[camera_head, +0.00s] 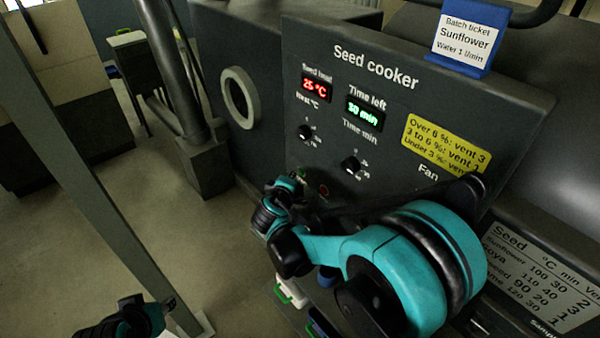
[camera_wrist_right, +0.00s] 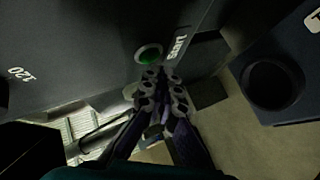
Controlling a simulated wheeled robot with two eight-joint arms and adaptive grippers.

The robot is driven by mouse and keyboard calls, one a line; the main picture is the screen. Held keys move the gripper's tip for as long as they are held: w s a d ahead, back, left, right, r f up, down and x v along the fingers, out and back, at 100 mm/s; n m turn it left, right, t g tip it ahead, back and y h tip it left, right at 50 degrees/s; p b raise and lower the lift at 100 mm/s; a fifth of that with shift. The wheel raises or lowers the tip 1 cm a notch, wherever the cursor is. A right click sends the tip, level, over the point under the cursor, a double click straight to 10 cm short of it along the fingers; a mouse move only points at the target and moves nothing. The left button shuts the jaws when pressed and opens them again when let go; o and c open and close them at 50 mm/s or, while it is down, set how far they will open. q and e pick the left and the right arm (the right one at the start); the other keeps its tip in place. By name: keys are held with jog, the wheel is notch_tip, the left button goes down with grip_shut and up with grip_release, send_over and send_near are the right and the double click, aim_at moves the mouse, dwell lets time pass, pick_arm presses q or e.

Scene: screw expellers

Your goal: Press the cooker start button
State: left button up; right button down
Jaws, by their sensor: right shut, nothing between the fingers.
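The seed cooker's dark panel (camera_head: 400,85) fills the middle of the head view, with lit Seed heat and Time left displays. The green start button (camera_wrist_right: 149,54) shows in the right wrist view, beside a label that seems to read START. My right gripper (camera_wrist_right: 161,76) is shut and empty, its fingertips just below the button in that view; I cannot tell whether they touch it. In the head view my right gripper (camera_head: 298,180) is at the panel's lower left and largely covers the button area. My left gripper (camera_head: 168,304) is at the bottom left, away from the cooker.
A blue stand holds the batch ticket (camera_head: 465,40) on top. A round port (camera_head: 240,97) is on the left side. Open floor lies left.

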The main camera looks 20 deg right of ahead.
jog(key=shift+w+d, duration=0.1)
jog(key=shift+d, duration=0.15)
jog(key=shift+w+d, duration=0.15)
jog(key=shift+d, duration=0.3)
dwell(0.6)
jog(key=shift+a, duration=0.1)
jog(key=shift+s+a, duration=0.3)
jog(key=shift+a, duration=0.4)
jog(key=a, duration=0.1)
jog(key=s+a, duration=0.1)
jog(key=a, duration=0.2)
jog(key=shift+s+a, duration=0.35)
jog(key=shift+a, duration=0.05)
dwell(0.8)
